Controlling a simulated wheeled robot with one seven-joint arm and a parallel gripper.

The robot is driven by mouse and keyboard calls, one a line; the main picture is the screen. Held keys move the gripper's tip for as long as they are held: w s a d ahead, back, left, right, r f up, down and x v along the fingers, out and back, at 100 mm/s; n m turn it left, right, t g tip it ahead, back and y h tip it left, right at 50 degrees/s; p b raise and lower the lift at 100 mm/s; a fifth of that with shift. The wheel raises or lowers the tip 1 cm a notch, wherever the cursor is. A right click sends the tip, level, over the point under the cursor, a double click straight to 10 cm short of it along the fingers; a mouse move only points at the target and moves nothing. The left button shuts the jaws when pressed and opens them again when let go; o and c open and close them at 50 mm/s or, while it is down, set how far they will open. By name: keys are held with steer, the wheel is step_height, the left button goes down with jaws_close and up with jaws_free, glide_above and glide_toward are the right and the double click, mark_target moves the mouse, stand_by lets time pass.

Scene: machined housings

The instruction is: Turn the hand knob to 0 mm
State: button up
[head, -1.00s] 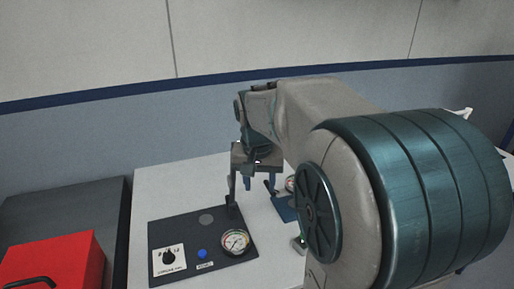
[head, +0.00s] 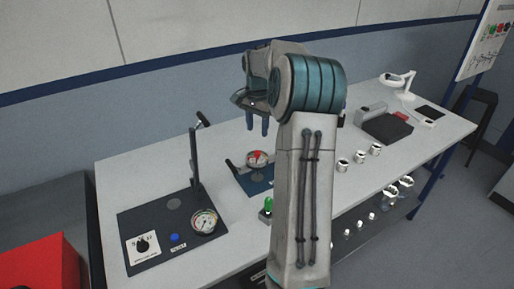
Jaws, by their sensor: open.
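A black knob (head: 142,245) sits on a white label plate at the left front of a dark panel (head: 180,262). Its markings are too small to read. A round dial gauge (head: 204,222) and a blue button (head: 175,238) are on the same panel. Behind, a blue base (head: 256,184) carries a round dial with red on it (head: 257,158) and a dark lever. I cannot tell from the markings which part reads in mm. My gripper (head: 257,124) is open, fingers down and empty, above and behind the red-marked dial, apart from it.
A dark upright post (head: 195,160) with a tilted handle stands on the panel's back right. A green-topped part (head: 268,205) is beside my arm. Several silver cylinders (head: 360,157), a black case (head: 388,128) and a white lamp (head: 400,82) are to the right. A red box (head: 40,265) is front left.

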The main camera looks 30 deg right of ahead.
mark_target(257, 152)
step_height(257, 152, down, 10)
steer(key=shift+r+p, duration=0.25)
steer(key=shift+p, duration=0.4)
jaws_close()
